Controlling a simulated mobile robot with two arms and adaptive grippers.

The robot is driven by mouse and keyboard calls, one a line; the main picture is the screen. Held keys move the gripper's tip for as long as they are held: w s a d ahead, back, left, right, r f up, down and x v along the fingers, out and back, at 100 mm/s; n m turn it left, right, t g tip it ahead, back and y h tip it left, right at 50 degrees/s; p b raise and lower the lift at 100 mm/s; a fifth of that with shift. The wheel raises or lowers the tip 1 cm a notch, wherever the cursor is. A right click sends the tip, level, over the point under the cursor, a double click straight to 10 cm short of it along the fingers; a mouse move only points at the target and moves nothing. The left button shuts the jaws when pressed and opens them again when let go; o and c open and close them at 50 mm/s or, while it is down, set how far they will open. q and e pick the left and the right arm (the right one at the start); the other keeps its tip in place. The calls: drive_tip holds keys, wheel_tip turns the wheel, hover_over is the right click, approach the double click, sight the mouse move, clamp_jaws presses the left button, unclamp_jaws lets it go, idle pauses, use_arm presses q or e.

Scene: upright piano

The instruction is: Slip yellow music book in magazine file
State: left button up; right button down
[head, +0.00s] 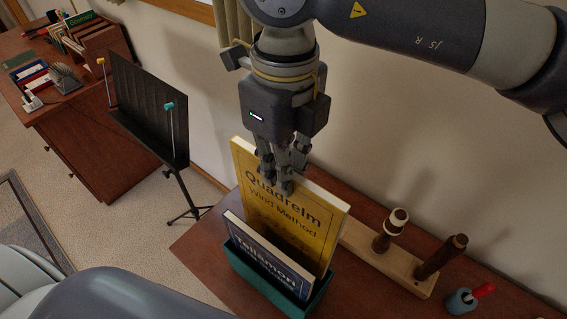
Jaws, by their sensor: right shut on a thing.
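The yellow music book (318,222) stands upright with "Quadrelm Wind Method" on its cover. My right gripper (283,185) is shut on its upper edge from above, its fingers overlapping the cover. The magazine file (243,267) is a dark green box on the piano top. The yellow book's lower part is at the file's back, hidden behind a dark blue "Tellamon" book (268,262) that stands in the file. I cannot tell how deep the yellow book sits. My left gripper is not in view.
A wooden stand with upright pegs (386,246) is right of the file, close to the wall. A small blue-grey item with a red handle (463,300) lies farther right. A black music stand (150,108) and a desk (97,135) are at left.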

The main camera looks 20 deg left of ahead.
sight(284, 221)
drive_tip(key=shift+f+b, duration=6.15)
drive_tip(key=shift+f, duration=0.3)
drive_tip(key=shift+d+f+b, duration=0.1)
drive_tip(key=shift+f+b, duration=0.9)
drive_tip(key=shift+f, duration=0.1)
drive_tip(key=c, duration=1.5)
unclamp_jaws()
drive_tip(key=shift+r, duration=0.1)
drive_tip(key=shift+c, duration=0.2)
